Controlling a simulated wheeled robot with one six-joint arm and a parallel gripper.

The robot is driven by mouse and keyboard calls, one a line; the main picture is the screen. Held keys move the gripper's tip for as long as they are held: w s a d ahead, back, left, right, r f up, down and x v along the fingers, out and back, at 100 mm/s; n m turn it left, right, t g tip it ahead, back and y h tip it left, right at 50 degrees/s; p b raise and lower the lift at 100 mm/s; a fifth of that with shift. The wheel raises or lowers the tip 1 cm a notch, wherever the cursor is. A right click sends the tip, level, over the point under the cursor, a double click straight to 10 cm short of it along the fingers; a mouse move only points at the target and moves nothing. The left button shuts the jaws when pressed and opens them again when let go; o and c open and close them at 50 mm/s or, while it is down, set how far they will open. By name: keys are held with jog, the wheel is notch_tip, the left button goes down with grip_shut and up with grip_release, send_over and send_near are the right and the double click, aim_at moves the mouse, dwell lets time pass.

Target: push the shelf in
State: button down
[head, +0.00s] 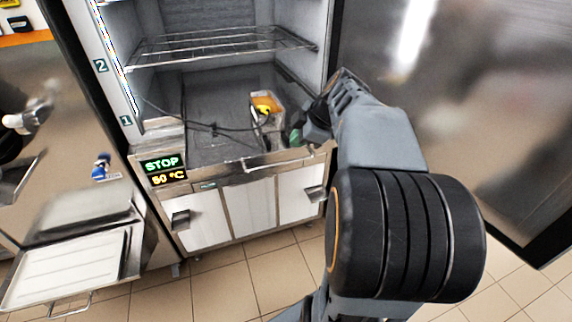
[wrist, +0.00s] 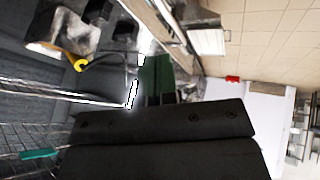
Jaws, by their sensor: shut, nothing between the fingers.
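A wire shelf (head: 222,44) spans the open freezer cabinet, level with the side rail between the labels 1 and 2. Its front bar runs across the opening; I cannot tell how far it sticks out. Wire bars, probably of this shelf, also show at the lower left of the wrist view (wrist: 38,108). My gripper (head: 299,134) is low at the right side of the cabinet opening, below the shelf and apart from it in the head view. It is shut and empty. In the wrist view its green-tinted fingers (wrist: 156,80) show past a dark body.
A metal container with a yellow item (head: 266,106) stands on the cabinet floor beside my gripper. The open door (head: 430,90) is at the right. A tray (head: 70,268) is at the lower left.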

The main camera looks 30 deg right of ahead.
jog(key=d+n, duration=0.1)
jog(key=d, duration=0.1)
send_near(278, 159)
jog(key=shift+n+t, duration=0.3)
jog(key=x, duration=0.5)
jog(key=shift+s+f, duration=0.2)
jog(key=shift+f, duration=0.2)
jog(key=shift+w, duration=0.1)
